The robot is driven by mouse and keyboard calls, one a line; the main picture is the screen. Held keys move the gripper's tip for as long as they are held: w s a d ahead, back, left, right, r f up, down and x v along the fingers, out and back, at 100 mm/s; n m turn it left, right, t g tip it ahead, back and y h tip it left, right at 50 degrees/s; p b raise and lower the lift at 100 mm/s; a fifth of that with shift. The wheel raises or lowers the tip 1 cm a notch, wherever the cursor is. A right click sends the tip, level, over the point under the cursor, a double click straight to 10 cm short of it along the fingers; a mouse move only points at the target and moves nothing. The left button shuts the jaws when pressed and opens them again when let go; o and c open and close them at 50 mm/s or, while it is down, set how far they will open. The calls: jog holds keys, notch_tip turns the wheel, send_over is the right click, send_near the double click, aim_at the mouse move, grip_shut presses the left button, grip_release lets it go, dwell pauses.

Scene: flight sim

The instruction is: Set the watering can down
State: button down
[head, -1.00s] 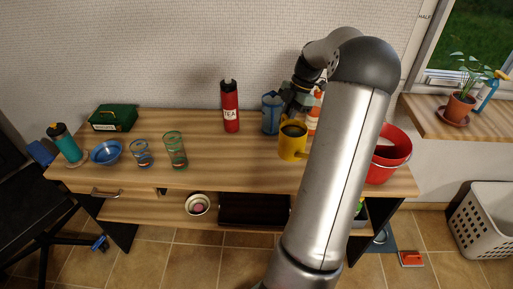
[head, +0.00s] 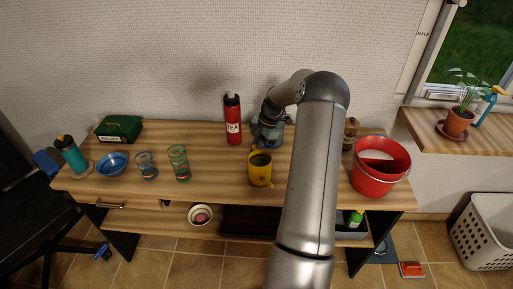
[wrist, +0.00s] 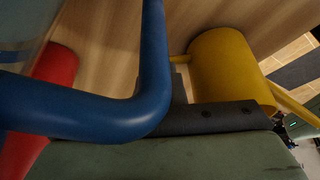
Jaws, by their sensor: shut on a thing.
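The yellow watering can (head: 260,172) is at the middle of the wooden table, upright, near its front edge. It also shows in the wrist view (wrist: 228,65), with a thin yellow bar reaching toward my dark finger and another at lower right. My gripper (head: 262,143) is just behind the can and shut on it; the grip itself is mostly hidden. I cannot tell whether the can's base touches the tabletop. A thick blue handle (wrist: 155,60) crosses close in front of the wrist camera; it seems to belong to the blue vessel partly hidden behind my gripper.
A red tea bottle (head: 233,122) stands left of my gripper. Glasses (head: 179,165), a blue bowl (head: 112,163) and a green box (head: 118,128) stand farther left. A red bucket (head: 380,178) is at the right end. Tabletop between the glasses and can is clear.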

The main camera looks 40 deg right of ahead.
jog(key=shift+f, duration=0.2)
jog(key=c, duration=1.5)
grip_release()
jog(key=shift+r, duration=0.1)
